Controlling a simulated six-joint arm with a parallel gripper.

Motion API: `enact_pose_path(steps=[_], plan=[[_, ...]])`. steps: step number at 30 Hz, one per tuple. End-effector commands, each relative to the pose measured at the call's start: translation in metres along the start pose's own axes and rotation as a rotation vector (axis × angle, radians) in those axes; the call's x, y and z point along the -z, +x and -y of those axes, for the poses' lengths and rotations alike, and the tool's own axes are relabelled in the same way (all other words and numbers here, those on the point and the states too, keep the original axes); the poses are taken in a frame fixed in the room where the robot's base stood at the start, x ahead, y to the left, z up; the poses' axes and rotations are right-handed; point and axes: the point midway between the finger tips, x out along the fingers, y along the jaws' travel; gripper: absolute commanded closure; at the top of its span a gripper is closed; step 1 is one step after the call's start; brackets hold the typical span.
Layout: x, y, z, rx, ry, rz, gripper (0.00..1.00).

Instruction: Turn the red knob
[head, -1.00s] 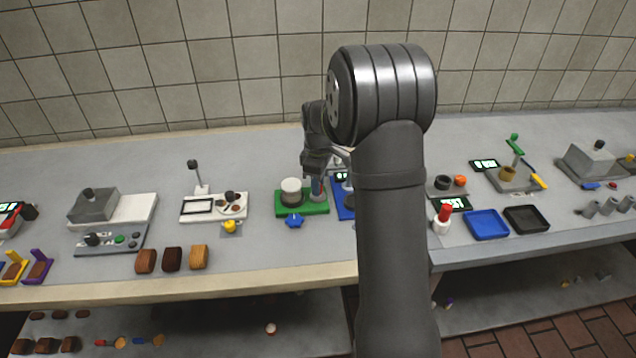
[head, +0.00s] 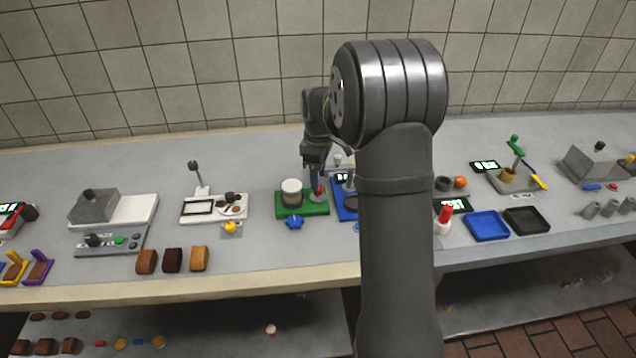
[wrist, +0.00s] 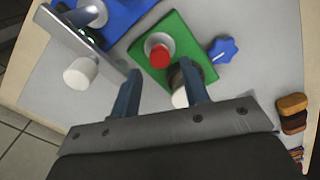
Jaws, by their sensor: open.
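The red knob (wrist: 159,56) sits on a light round base on a green board (wrist: 183,32). In the head view the red knob (head: 319,191) shows at the right end of the green board (head: 318,209). My gripper (wrist: 161,72) is open and empty, with its two blue fingers apart. In the wrist view the knob lies between and just beyond the fingertips, and I see no contact. In the head view my gripper (head: 315,178) is just above the knob; its fingers are partly hidden.
A white-topped jar (head: 291,190) stands on the green board, with a blue star knob (head: 294,222) in front. A blue device (head: 345,200) stands close on the right. A white device (head: 213,207) and several brown blocks (head: 172,260) are to the left.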

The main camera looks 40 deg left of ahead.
Motion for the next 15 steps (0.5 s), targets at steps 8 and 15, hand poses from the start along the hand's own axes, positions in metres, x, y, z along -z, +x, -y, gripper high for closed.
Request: enact_pose_path(steps=[8,15], plan=[[0.001,-0.038,-0.001,-0.006,0.000,-0.003,0.54],[0.001,-0.045,0.001,-0.001,-0.001,-0.001,0.54]])
